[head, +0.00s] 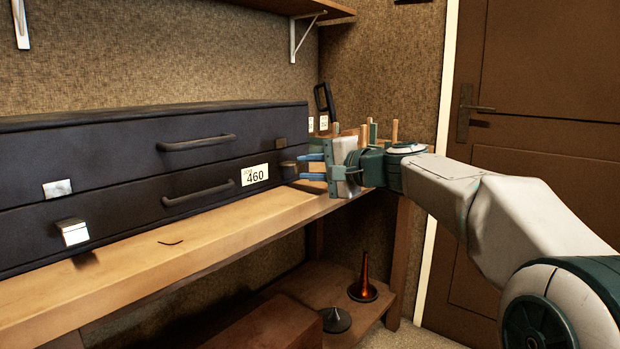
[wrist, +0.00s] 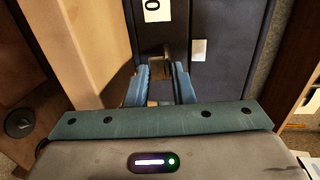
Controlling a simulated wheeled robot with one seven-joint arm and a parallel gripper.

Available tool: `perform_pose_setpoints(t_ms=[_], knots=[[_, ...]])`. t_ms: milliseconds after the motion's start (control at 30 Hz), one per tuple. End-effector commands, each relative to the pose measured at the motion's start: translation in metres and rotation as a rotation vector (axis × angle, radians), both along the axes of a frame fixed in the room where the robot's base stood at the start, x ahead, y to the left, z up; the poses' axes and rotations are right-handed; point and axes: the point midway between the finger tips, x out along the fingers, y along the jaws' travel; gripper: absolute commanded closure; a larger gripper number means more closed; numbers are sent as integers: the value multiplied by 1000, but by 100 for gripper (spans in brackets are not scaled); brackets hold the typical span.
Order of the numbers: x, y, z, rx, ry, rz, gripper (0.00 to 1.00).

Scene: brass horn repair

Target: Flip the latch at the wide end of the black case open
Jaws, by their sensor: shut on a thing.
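The long black case (head: 110,170) lies shut on the bench, with two handles on its front and a white 460 tag. At its right end, the latch (head: 287,166) sits on the lower half, below a small metal plate (head: 281,143) on the upper half. My gripper (head: 298,167) is at this latch, with its blue fingers one above the other. In the wrist view, the fingers (wrist: 161,70) close around the brass-coloured latch (wrist: 153,62), partly hiding it. The plate (wrist: 199,50) is bare and apart from the latch.
Another latch (head: 73,232) juts from the case's left part, below its plate (head: 57,188). A rack with pegs (head: 395,131) stands behind my gripper. A brown door (head: 540,100) is at right.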

Motion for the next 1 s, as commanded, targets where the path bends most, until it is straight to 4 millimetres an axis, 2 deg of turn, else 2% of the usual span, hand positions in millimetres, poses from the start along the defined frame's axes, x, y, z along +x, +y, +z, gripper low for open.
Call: perform_pose_setpoints(t_ms=[33, 500, 533, 567, 600, 867, 1000], knots=[[0, -1, -7, -2, 5, 3, 100], [0, -1, -8, -2, 6, 3, 100], [0, -1, -8, -2, 6, 3, 73], [0, -1, -8, -1, 7, 3, 64], [0, -1, -8, 0, 6, 2, 62], [0, 0, -5, 2, 1, 3, 62], [-5, -7, -2, 1, 1, 0, 62]])
